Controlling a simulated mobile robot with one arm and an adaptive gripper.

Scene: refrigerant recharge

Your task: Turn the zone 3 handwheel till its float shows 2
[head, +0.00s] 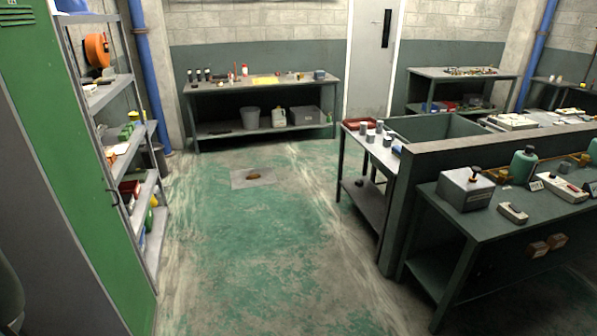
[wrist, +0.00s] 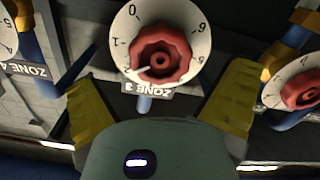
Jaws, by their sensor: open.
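The zone 3 handwheel (wrist: 161,54) is red and lobed, in front of a round white numbered dial (wrist: 190,18) in the wrist view. Its "ZONE 3" label (wrist: 150,87) appears upside down beneath it. A pale pointer shows at the wheel's lower left, close to the 2. I cannot make out a separate float. My gripper (wrist: 160,75) is open, its yellow fingers spread left and right of the wheel's lower side. I see no grip on the wheel. Neither the handwheel nor my gripper can be made out in the head view.
Another red handwheel (wrist: 303,90) with a dial is close to the right finger. A "ZONE 4" label (wrist: 30,70) and part of a dial are at left. The head view shows open floor (head: 250,240) between a shelf rack (head: 110,95) and benches (head: 480,215).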

